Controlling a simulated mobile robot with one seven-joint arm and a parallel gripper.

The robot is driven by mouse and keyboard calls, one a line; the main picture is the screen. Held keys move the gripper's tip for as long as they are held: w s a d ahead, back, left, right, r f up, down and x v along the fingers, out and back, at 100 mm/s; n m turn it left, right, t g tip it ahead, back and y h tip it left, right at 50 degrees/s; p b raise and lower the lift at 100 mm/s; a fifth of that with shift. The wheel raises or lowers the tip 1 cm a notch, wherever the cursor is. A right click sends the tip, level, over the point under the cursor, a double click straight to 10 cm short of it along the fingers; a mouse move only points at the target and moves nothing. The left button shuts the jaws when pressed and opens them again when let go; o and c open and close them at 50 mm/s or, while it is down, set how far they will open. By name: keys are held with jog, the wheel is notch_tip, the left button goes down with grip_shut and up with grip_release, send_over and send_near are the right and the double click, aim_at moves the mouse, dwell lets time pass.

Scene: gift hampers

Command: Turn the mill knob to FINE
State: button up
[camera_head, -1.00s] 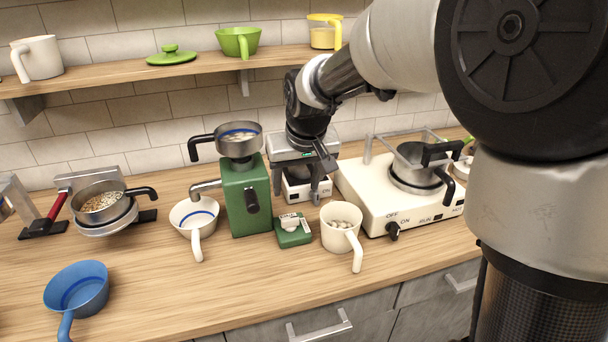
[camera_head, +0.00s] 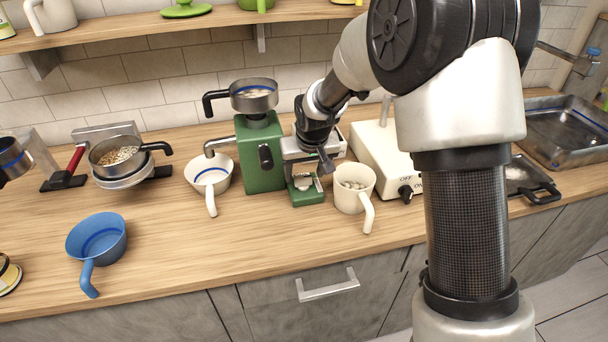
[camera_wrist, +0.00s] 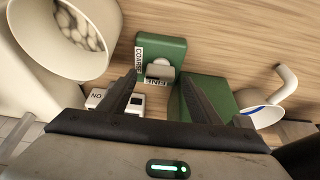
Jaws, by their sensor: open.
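The green mill (camera_head: 260,155) stands upright on the counter with a metal pan on top. In front of its right side lies a small green knob box (camera_head: 307,196), also in the wrist view (camera_wrist: 174,48). A pale mill knob (camera_wrist: 160,71) sits on the box, between a COARSE label (camera_wrist: 138,60) and a FINE label (camera_wrist: 156,83). Which label it points to is unclear. My gripper (camera_head: 308,165) is open above the box. In the wrist view its fingers (camera_wrist: 160,80) lie either side of the knob, apparently not touching it.
A cream mug with pale pieces (camera_head: 353,197) stands close right of the box. A white cup (camera_head: 210,175) is left of the mill. A white stove (camera_head: 375,155) is behind right. A blue cup (camera_head: 97,238) is at front left. The counter in front is clear.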

jog(key=shift+x, duration=0.9)
jog(key=shift+c, duration=0.5)
jog(key=c, duration=0.9)
jog(key=shift+c, duration=0.2)
